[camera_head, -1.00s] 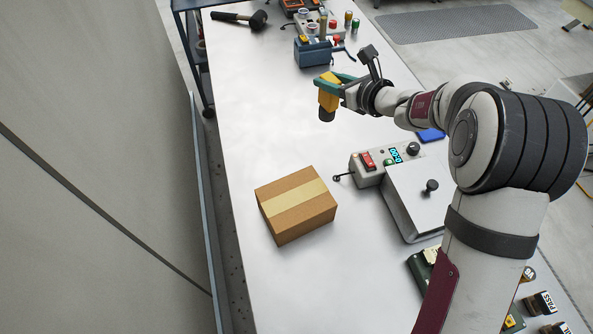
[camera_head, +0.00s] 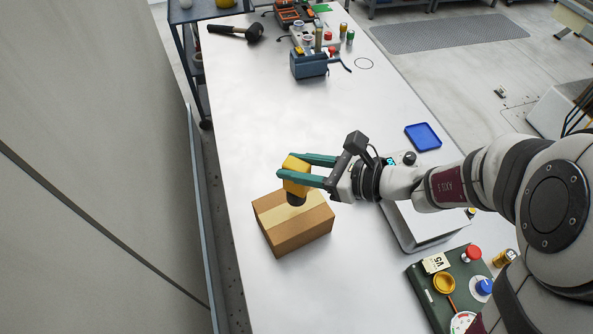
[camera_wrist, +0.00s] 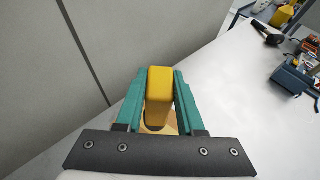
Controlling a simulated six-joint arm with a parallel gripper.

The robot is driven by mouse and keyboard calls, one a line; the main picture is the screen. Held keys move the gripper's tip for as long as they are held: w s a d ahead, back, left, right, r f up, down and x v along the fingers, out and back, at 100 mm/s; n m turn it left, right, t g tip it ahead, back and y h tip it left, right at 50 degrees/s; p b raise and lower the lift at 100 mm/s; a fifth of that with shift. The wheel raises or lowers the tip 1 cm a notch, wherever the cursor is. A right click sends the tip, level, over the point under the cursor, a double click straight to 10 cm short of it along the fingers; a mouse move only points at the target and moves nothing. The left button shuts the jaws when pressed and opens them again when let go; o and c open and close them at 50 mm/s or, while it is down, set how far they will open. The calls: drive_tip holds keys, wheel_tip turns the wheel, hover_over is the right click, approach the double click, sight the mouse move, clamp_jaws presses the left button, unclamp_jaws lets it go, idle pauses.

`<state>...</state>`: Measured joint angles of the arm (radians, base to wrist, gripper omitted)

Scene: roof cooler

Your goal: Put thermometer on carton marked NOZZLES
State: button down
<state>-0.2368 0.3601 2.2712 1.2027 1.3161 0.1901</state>
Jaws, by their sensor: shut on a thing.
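The yellow thermometer (camera_head: 296,180) with a dark lower end is held in my gripper (camera_head: 285,166), its teal fingers shut on both sides of it. The thermometer hangs with its dark end down over the top of the brown cardboard carton (camera_head: 290,240). I cannot tell whether that end touches the carton. No NOZZLES marking shows on the faces I see. In the wrist view the thermometer (camera_wrist: 159,85) sits between the fingers, and a small tan patch of the carton (camera_wrist: 170,128) shows below it.
A grey-white device (camera_head: 430,225) stands right of the carton, under my arm. A blue tray (camera_head: 422,137) lies behind it. A green panel with buttons (camera_head: 430,297) is at the front right. A blue vise-like tool (camera_head: 308,64) and a mallet (camera_head: 238,33) lie far back. The table left of centre is clear.

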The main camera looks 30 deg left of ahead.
drive_tip(key=shift+s+a+f, duration=0.1)
drive_tip(key=shift+a+f, duration=0.15)
drive_tip(key=shift+f, duration=0.9)
drive_tip(key=shift+a+f, duration=0.25)
drive_tip(key=shift+f, duration=0.9)
drive_tip(key=c, duration=0.5)
unclamp_jaws()
drive_tip(key=shift+f, duration=0.15)
